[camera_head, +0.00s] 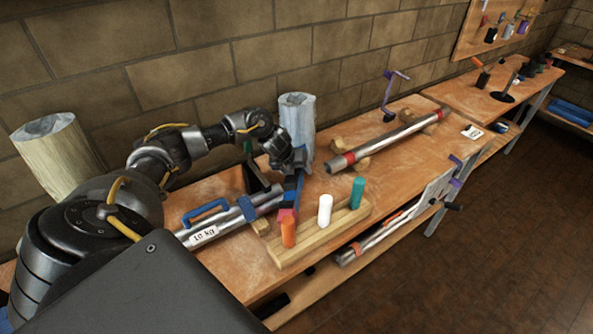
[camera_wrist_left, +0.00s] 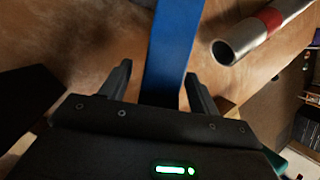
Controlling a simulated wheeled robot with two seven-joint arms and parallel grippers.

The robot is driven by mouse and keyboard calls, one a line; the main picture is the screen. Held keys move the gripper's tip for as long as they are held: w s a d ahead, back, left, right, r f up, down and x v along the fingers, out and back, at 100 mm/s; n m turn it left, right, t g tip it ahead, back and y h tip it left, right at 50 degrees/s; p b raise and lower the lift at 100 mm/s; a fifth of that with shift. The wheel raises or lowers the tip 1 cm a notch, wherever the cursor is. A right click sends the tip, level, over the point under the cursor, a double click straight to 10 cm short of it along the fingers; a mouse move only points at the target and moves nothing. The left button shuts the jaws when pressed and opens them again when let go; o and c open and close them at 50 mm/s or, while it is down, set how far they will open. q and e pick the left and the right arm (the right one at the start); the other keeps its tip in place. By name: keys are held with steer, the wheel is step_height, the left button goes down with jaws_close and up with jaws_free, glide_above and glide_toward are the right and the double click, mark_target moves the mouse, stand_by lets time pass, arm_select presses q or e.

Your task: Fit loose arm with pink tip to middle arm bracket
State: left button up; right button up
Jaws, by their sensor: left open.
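A blue bar (camera_head: 293,188) stands near the end of a silver tube (camera_head: 225,222) with blue fittings. A small pink piece (camera_head: 287,213) shows at its lower end, partly behind an orange peg; I cannot tell whether they are joined. My left gripper (camera_head: 297,163) is at the upper part of the blue bar. In the left wrist view, my left gripper (camera_wrist_left: 158,72) is open, with the blue bar (camera_wrist_left: 172,45) between its fingers. Contact cannot be made out. I cannot single out the middle arm bracket. My right gripper is not in view.
A wooden rack (camera_head: 325,240) holds orange (camera_head: 288,234), white (camera_head: 325,210) and teal (camera_head: 357,193) pegs. Another tube (camera_head: 385,140) with red bands lies on wooden supports behind. A grey cylinder (camera_head: 297,115) stands near the wall. The bench top (camera_head: 415,170) is clear on the right.

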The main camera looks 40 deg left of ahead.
arm_select(q)
steer(key=shift+c, duration=0.3)
jaws_close()
steer(key=shift+w, duration=0.1)
steer(key=shift+r, duration=0.35)
step_height(320, 180, up, 9)
steer(key=shift+r+b, duration=0.1)
steer(key=shift+b, duration=0.9)
steer(key=shift+r, duration=0.15)
